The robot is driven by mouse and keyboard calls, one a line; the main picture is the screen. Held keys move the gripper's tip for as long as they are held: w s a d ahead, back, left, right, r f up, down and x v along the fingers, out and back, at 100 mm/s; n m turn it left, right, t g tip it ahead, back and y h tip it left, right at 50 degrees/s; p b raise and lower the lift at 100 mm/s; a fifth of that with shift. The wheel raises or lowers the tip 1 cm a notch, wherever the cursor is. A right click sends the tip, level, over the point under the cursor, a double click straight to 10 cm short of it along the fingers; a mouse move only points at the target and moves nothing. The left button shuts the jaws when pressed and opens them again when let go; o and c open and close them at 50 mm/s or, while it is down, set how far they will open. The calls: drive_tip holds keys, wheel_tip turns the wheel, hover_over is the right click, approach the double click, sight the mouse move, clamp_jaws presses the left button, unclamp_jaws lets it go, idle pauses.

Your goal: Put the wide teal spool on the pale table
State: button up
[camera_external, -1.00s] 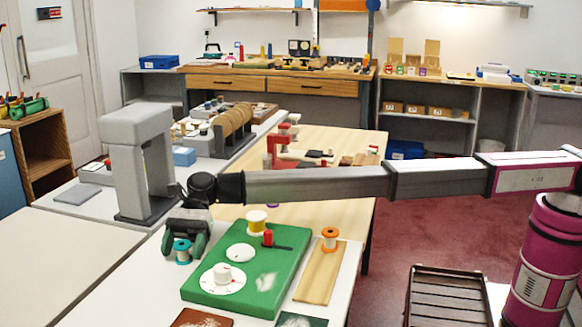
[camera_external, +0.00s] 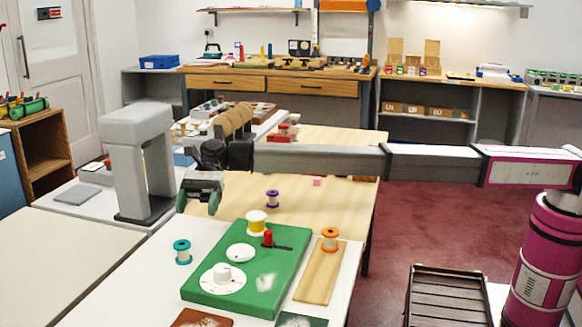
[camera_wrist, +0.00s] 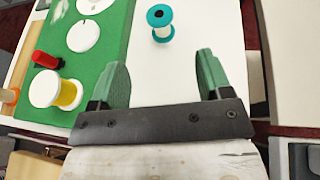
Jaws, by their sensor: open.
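The teal spool (camera_external: 182,252) stands upright on the white counter (camera_external: 137,287), left of the green board. It also shows in the wrist view (camera_wrist: 161,22), beyond the fingertips and apart from them. My gripper (camera_external: 198,203) is above and behind the spool in the external view, with its jaws open. In the wrist view its two green fingers (camera_wrist: 163,60) are spread with nothing between them. A pale wooden table (camera_external: 340,215) lies behind the counter, and a pale beige table (camera_external: 60,250) stands at the left; I cannot tell which the task names.
The green board (camera_external: 225,292) holds a yellow spool (camera_external: 256,223), white discs and a red knob. An orange spool (camera_external: 330,239) stands on a wooden strip at its right. A purple spool (camera_external: 272,198) stands on the wooden table. A grey arch-shaped stand (camera_external: 140,165) is left of my gripper.

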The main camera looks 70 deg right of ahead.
sight(183, 244)
idle(0.3)
drive_tip(key=shift+s+a+n+h, duration=0.15)
drive_tip(key=shift+a+n+h, duration=0.3)
drive_tip(key=shift+n, duration=0.25)
drive_tip(key=a+n+h, duration=0.1)
drive_tip(key=n, duration=0.2)
drive_tip(key=s+a+n+h, duration=0.1)
drive_tip(key=a+n+h, duration=0.1)
drive_tip(key=n, duration=0.2)
drive_tip(key=s+a+n+t+h, duration=0.1)
drive_tip(key=a+n, duration=0.1)
drive_tip(key=n, duration=0.1)
drive_tip(key=shift+r+h, duration=0.25)
drive_tip(key=shift+r, duration=0.1)
drive_tip(key=s+a+r+n+t+h, duration=0.1)
drive_tip(key=a+r+n+t+h, duration=0.35)
drive_tip(key=n, duration=0.95)
drive_tip(key=shift+g+h, duration=0.55)
drive_tip(key=shift+h, duration=0.1)
drive_tip(key=x, duration=0.4)
drive_tip(key=shift+d+f, duration=0.3)
drive_tip(key=shift+f, duration=0.1)
drive_tip(key=shift+d+x, duration=0.15)
drive_tip(key=shift+x, duration=1.25)
drive_tip(key=shift+d+x, duration=0.1)
drive_tip(key=shift+x, duration=1.25)
drive_tip(key=shift+s, duration=0.1)
drive_tip(key=c, duration=1.1)
